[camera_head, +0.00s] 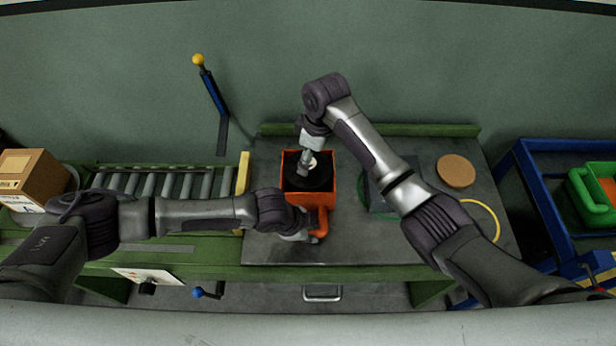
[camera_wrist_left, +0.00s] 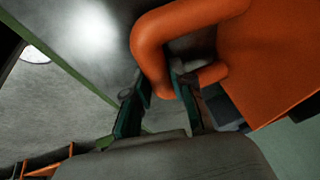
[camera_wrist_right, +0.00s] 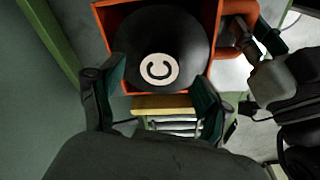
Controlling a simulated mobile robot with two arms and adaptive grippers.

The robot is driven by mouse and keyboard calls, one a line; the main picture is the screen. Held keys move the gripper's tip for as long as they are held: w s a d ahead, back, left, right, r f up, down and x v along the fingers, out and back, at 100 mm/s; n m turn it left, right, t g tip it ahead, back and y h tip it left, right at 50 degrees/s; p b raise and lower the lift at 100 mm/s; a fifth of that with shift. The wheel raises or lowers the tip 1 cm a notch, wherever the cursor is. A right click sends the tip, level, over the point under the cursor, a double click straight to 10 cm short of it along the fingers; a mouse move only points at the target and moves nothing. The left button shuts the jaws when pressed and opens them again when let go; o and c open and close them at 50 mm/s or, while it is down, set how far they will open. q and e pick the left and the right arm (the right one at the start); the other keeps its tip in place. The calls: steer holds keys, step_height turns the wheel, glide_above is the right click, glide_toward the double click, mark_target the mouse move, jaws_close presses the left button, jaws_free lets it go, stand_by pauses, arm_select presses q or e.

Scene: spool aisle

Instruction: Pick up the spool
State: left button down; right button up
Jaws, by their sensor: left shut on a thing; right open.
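The black round spool (camera_head: 312,178) with a pale hub lies inside an orange box (camera_head: 333,187). In the right wrist view the spool (camera_wrist_right: 135,45) shows a white disc with a dark C-shaped mark. My left gripper (camera_head: 302,232) is shut on the box's orange handle (camera_head: 322,222); the handle also shows between its fingers in the left wrist view (camera_wrist_left: 150,50). My right gripper (camera_head: 307,165) is over the box from behind. Its fingers are open and apart in the right wrist view (camera_wrist_right: 160,88), with the spool ahead of them. I cannot tell whether they touch it.
A roller conveyor (camera_head: 160,186) with a yellow end bar (camera_head: 243,174) lies left of the box. A cardboard box (camera_head: 32,178) stands at far left. A round cork-coloured disc (camera_head: 456,170) and a yellow ring (camera_head: 484,212) lie at right. A blue cart (camera_head: 540,190) holds a green bin (camera_head: 590,195).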

steer(key=shift+w+a+f, duration=0.1)
steer(key=shift+a+f, duration=0.1)
steer(key=shift+f, duration=0.9)
jaws_close()
steer(key=shift+w+r, duration=0.1)
